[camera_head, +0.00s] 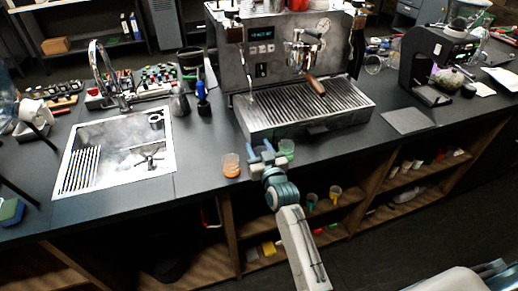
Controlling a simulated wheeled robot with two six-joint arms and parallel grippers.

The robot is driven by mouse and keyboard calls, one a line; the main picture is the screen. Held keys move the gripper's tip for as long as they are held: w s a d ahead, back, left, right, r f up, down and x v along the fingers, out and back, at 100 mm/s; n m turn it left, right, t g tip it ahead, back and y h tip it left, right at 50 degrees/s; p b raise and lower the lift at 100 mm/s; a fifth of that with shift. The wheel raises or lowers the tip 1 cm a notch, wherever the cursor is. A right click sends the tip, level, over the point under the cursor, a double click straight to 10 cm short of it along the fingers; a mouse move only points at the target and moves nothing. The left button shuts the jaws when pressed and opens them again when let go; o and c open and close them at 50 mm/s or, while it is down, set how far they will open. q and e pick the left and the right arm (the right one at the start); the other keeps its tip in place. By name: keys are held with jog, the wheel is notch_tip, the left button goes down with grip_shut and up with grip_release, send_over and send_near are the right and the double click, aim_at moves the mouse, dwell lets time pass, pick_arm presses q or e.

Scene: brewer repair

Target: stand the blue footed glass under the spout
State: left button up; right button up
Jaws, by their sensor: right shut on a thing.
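My right gripper (266,153) is at the counter's front edge, between an orange glass (231,166) on its left and a green glass (286,149) close on its right. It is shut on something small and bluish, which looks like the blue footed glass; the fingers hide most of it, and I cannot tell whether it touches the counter. The coffee machine (262,65) stands behind, with its spout area under the portafilter (302,52) and above the slatted drip tray (305,105). My left gripper is not in view.
A sink (118,150) with a tap (105,75) lies left. A blue-topped bottle (202,98) stands left of the machine. A wooden-handled portafilter grip (315,86) juts over the tray. A grey mat (408,121) and a black grinder (435,65) are right.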

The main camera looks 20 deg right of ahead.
jog(key=shift+w+d+f, duration=0.1)
jog(key=shift+w+f, duration=0.1)
jog(key=shift+w, duration=0.1)
jog(key=shift+w+f, duration=0.1)
jog(key=o, duration=0.8)
jog(key=shift+o, duration=1)
jog(key=shift+s+r, duration=0.2)
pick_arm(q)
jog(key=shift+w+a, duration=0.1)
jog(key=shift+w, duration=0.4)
